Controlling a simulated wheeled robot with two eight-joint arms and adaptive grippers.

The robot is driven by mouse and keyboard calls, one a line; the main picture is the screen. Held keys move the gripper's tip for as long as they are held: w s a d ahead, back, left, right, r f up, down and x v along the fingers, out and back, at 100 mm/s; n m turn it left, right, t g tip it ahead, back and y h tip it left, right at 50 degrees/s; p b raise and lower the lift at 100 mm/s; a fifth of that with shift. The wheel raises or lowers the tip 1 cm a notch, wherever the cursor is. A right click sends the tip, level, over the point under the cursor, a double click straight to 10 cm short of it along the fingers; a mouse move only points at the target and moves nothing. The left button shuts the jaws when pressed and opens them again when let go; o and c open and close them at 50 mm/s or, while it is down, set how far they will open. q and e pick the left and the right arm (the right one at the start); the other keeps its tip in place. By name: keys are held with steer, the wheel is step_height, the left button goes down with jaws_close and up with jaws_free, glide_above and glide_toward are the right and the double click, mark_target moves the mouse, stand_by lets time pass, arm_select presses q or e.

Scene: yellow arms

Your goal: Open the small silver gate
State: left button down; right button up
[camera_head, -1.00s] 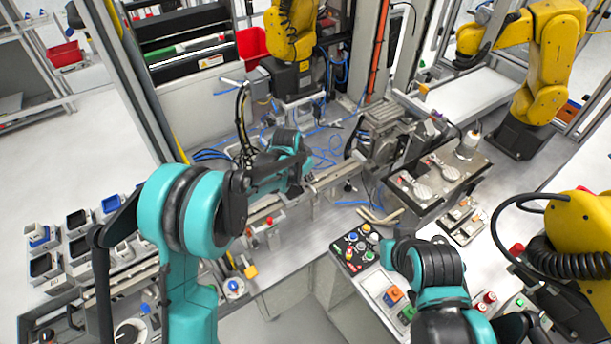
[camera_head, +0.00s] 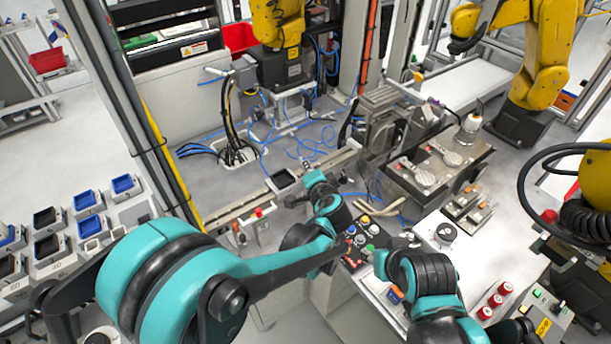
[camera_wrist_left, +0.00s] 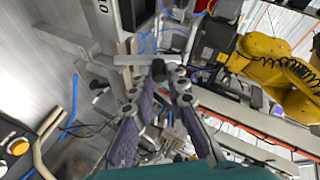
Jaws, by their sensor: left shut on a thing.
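My left gripper (camera_wrist_left: 160,108) reaches over the rail in front of the far machine. In the head view its fingers are mostly hidden behind my teal wrist. In the left wrist view its two purple-grey padded fingers stand some way apart, one on each side of silver metal parts. A silver bar on a short post (camera_wrist_left: 143,60), which looks like the small silver gate, lies at the fingertips. The gripper is shut on it, though the exact contact is hard to see. My right arm is at the lower right of the head view; its gripper is hidden.
A control panel with coloured buttons (camera_head: 361,240) stands just right of my left wrist. Metal fixtures (camera_head: 432,165) stand further right. Blue hoses (camera_head: 305,143) lie behind the rail. Yellow robot arms (camera_head: 545,60) stand around. Bins with blue contents (camera_head: 87,202) are at left.

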arm_select(q)
steer(key=shift+s+d+f+m+t+y+b, duration=0.35)
steer(key=shift+t+b, duration=0.6)
steer(key=shift+b, duration=0.75)
steer(key=shift+s+d+f+m+t+y+b, duration=0.2)
steer(key=shift+s+f+m+t+b, duration=0.25)
steer(key=shift+t+b, duration=0.95)
steer(key=shift+s+d+f+m+t+y+b, duration=0.25)
steer(key=shift+s+t+b, duration=0.3)
steer(key=shift+b, duration=1.5)
steer(key=shift+r, duration=0.1)
steer(key=c, duration=1.5)
jaws_free()
steer(key=shift+o, duration=0.3)
steer(key=r, duration=0.5)
steer(key=shift+w+r, duration=0.35)
steer(key=shift+r, duration=0.05)
steer(key=r, duration=0.1)
steer(key=s+r, duration=0.1)
steer(key=r, duration=0.1)
steer(key=shift+s+r, duration=0.1)
steer(key=shift+r, duration=0.05)
steer(key=shift+c, duration=0.2)
steer(key=shift+w+r, duration=0.25)
steer(key=shift+r, duration=0.25)
